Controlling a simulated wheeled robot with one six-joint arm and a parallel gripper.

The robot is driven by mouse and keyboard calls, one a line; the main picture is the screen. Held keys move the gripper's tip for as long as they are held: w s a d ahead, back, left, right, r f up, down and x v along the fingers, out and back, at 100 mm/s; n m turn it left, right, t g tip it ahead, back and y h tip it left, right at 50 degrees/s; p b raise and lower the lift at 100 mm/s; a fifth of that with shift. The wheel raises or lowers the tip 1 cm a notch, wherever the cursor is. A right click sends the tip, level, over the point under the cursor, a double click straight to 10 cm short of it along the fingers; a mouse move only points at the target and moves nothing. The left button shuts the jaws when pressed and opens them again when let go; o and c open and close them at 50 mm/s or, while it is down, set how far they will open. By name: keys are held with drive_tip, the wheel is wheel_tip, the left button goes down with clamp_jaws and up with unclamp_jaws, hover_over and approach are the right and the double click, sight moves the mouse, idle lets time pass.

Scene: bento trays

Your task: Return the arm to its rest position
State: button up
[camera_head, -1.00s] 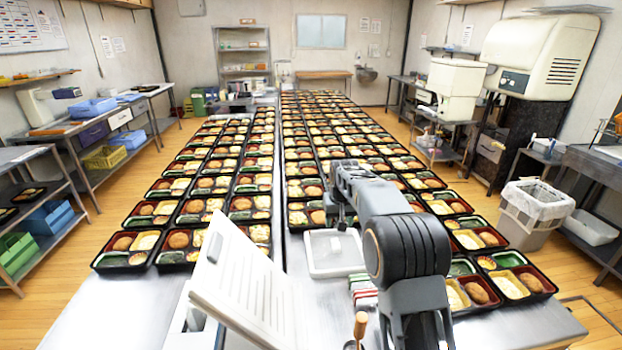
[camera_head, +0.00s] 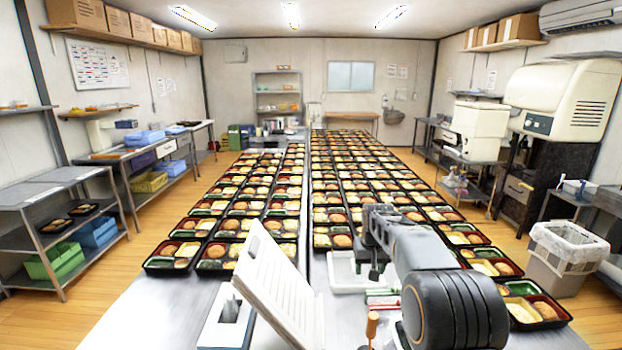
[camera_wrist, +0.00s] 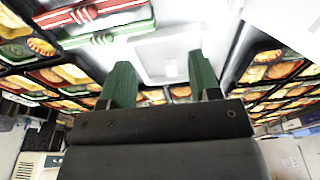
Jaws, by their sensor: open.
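My gripper shows in the wrist view (camera_wrist: 162,85) with its two green fingers apart and nothing between them. In the head view my dark arm is folded at the lower right, its forward end in front of the white tray (camera_head: 343,277). The fingers cannot be made out there. The wrist picture looks upside down, with the white tray (camera_wrist: 160,52) beyond the fingertips, apart from them.
Rows of filled bento trays (camera_head: 228,257) cover the long tables on both sides. A white document on a stand (camera_head: 277,290) and a wooden-handled tool (camera_head: 372,326) stand close by at the front. A lined bin (camera_head: 560,260) is on the floor at right.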

drive_tip(key=s+r+t, duration=0.1)
drive_tip(key=s+r, duration=0.2)
drive_tip(key=s, duration=0.5)
drive_tip(key=s+r, duration=0.3)
drive_tip(key=s, duration=0.5)
drive_tip(key=s+f+t, duration=0.1)
drive_tip(key=s+f, duration=0.3)
drive_tip(key=s, duration=1.1)
drive_tip(key=shift+r, duration=0.1)
